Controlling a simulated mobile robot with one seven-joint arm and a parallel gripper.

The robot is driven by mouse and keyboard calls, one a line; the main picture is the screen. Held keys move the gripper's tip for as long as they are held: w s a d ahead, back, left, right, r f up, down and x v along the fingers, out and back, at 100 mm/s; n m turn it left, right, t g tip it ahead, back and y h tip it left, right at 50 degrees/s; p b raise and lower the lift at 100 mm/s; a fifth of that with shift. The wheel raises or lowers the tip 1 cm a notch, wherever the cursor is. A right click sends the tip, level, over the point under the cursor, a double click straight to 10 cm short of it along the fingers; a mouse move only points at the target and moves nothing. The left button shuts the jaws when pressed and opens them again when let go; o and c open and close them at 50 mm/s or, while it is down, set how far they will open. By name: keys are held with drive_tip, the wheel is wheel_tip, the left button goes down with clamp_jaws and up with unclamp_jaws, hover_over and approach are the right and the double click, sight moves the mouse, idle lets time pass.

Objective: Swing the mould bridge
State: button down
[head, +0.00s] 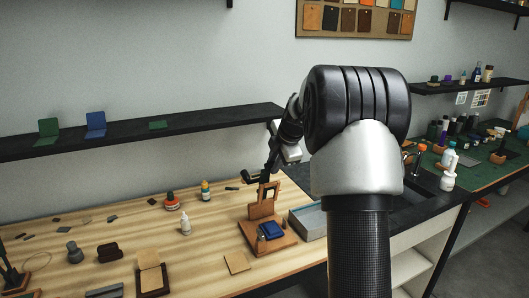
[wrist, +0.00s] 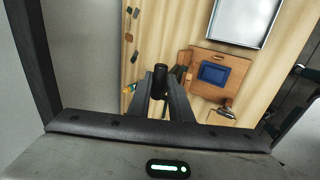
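The stamping press stands on the bench in the head view, with a brown wooden base (head: 284,240), an upright wooden bridge (head: 262,209) and a dark blue block (head: 271,230) on the base. The wrist view shows the base (wrist: 235,62) and blue block (wrist: 213,73) from above, right of my fingers. My gripper (head: 257,178) is beside the top of the bridge in the head view. In the wrist view my gripper (wrist: 161,78) has two grey fingers on either side of a short black cylinder (wrist: 160,76). I cannot tell whether they touch it.
A grey tray (head: 309,224) lies right of the press. A tan sheet (head: 237,263), bottles and small pieces lie on the bench to the left. A black shelf (head: 200,122) runs along the wall behind. A green-topped bench (head: 478,165) with bottles is at the right.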

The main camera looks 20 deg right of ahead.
drive_tip(key=c, duration=2.5)
unclamp_jaws()
drive_tip(key=shift+w+r+p, duration=0.35)
drive_tip(key=shift+w+p, duration=0.2)
drive_tip(key=shift+w, duration=0.2)
drive_tip(key=shift+w+r+p, duration=0.3)
drive_tip(key=shift+w+p, duration=0.2)
drive_tip(key=shift+w, duration=0.25)
drive_tip(key=shift+c, duration=0.2)
drive_tip(key=shift+o, duration=0.2)
drive_tip(key=shift+w+f, duration=0.1)
drive_tip(key=shift+w, duration=0.55)
drive_tip(key=shift+w+a+p, duration=0.1)
drive_tip(key=shift+w+p, duration=0.8)
drive_tip(key=shift+w, duration=0.05)
drive_tip(key=o, duration=1)
drive_tip(key=shift+w+f, duration=0.2)
drive_tip(key=shift+f, duration=0.05)
drive_tip(key=shift+o, duration=0.5)
drive_tip(key=shift+s+r, duration=0.1)
